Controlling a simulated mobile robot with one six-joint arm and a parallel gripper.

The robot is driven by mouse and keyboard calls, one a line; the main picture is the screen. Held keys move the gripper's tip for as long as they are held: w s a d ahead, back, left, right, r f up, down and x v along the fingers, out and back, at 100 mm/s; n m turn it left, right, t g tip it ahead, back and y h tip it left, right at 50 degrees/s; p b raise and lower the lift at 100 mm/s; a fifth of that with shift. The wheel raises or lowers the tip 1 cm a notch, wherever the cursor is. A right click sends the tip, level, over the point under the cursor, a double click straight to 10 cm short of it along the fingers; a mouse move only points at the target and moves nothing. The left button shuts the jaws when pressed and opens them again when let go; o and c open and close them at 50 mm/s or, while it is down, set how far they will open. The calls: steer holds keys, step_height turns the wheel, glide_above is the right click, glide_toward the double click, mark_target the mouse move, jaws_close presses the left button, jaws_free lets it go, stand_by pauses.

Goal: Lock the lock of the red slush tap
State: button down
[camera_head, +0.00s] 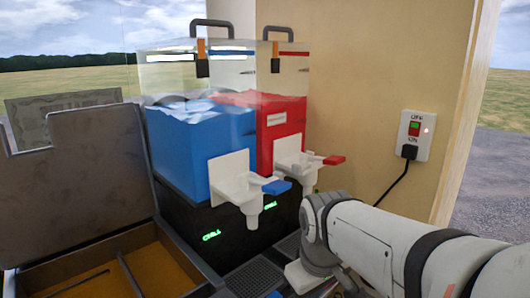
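The red slush tap (296,166) is a white spout with a red handle (334,160) pointing right. It sits on the front of the red slush tank (280,125). I cannot make out its lock as a separate part. My arm comes in from the lower right, and its wrist is just below and in front of the red tap, apart from the handle in the picture. The wrist bends down towards the bottom edge. My gripper's fingers are not visible.
The blue slush tap (248,188) with a blue handle is left of the red one, on the blue tank (190,150). A dark open-lidded box (85,190) stands at left. A wall switch (413,133) with a plug and black cable is at right.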

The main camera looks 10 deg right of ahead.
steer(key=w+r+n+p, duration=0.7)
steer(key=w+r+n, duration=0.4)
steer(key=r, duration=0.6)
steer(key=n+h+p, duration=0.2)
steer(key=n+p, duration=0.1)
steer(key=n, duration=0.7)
glide_toward(302, 167)
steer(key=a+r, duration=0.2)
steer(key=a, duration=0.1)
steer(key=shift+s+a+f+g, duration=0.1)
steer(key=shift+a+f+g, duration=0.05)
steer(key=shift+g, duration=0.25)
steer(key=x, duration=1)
steer(key=shift+p, duration=0.35)
